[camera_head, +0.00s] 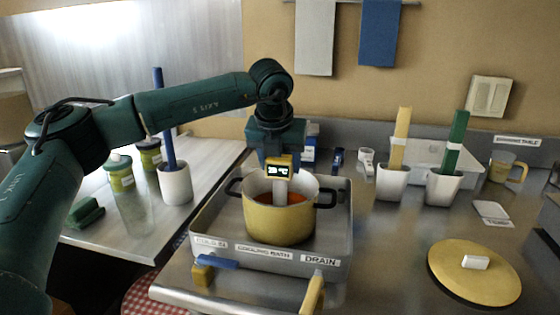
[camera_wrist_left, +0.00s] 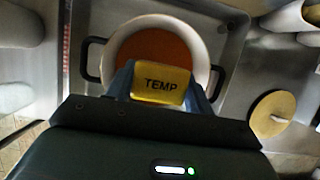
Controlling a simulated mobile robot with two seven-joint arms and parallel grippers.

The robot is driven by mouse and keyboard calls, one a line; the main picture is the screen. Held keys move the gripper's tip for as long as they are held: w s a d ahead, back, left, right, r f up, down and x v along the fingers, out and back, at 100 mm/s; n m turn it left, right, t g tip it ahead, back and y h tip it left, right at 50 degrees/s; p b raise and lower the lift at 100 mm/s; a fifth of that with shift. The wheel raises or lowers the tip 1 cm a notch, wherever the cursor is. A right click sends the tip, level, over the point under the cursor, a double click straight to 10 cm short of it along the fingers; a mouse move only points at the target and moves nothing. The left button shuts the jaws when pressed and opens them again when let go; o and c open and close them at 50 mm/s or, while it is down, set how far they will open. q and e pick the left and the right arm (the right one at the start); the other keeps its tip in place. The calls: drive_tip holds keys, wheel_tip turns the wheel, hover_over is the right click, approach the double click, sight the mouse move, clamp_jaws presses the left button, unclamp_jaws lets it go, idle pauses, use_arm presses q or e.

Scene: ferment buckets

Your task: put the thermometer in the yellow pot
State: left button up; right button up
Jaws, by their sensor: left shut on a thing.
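The thermometer (camera_head: 279,170) has a yellow head with a small dark display and a pale stem pointing down. My left gripper (camera_head: 279,158) is shut on its head, above the yellow pot (camera_head: 278,221). The stem reaches down within the pot's opening; I cannot tell whether its tip touches the orange-red contents. In the left wrist view the yellow head, marked TEMP (camera_wrist_left: 161,84), sits between my fingers (camera_wrist_left: 160,82), over the near part of the pot's rim (camera_wrist_left: 112,50). My right gripper is not in view.
The pot stands in a metal cooling bath tray (camera_head: 340,245) with a blue handle (camera_head: 216,261) and a yellow handle (camera_head: 312,293) at its front. A yellow lid (camera_head: 465,280) lies at right. White holders (camera_head: 392,184) stand behind. The counter between tray and lid is clear.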

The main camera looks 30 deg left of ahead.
use_arm(q)
drive_tip(key=o, duration=1)
drive_tip(key=shift+f, duration=0.15)
drive_tip(key=o, duration=0.5)
drive_tip(key=shift+c, duration=0.2)
drive_tip(key=v, duration=1.2)
drive_tip(key=shift+r, duration=0.2)
